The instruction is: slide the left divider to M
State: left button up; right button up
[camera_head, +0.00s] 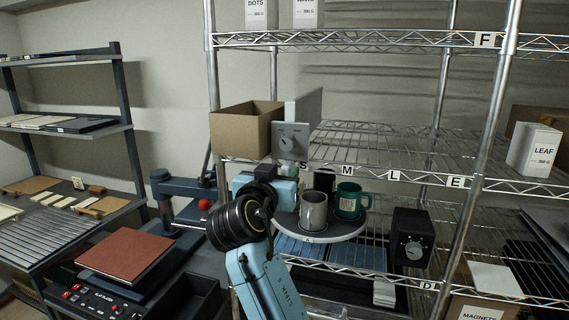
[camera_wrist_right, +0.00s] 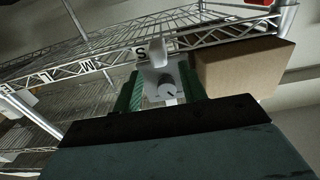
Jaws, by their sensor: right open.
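The left divider is a pale grey upright panel (camera_head: 305,108) with a front block and round knob (camera_head: 291,141). It stands on the wire shelf at the S label, left of the M label (camera_head: 348,170). In the right wrist view, the knob block (camera_wrist_right: 166,88) shows between the green fingers of my right gripper (camera_wrist_right: 160,80). The fingers are apart, and I cannot tell whether they touch the block. In the head view my right gripper (camera_head: 284,172) is just below the knob block, partly hidden by my wrist. My left gripper is not in view.
A cardboard box (camera_head: 240,130) stands left of the divider. Below, a round tray (camera_head: 330,233) holds a grey mug (camera_head: 313,212) and a green mug (camera_head: 348,201). A black dial box (camera_head: 411,238) is further right.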

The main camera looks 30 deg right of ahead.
aim_at(285, 167)
jog(key=shift+x, duration=1.75)
grip_shut()
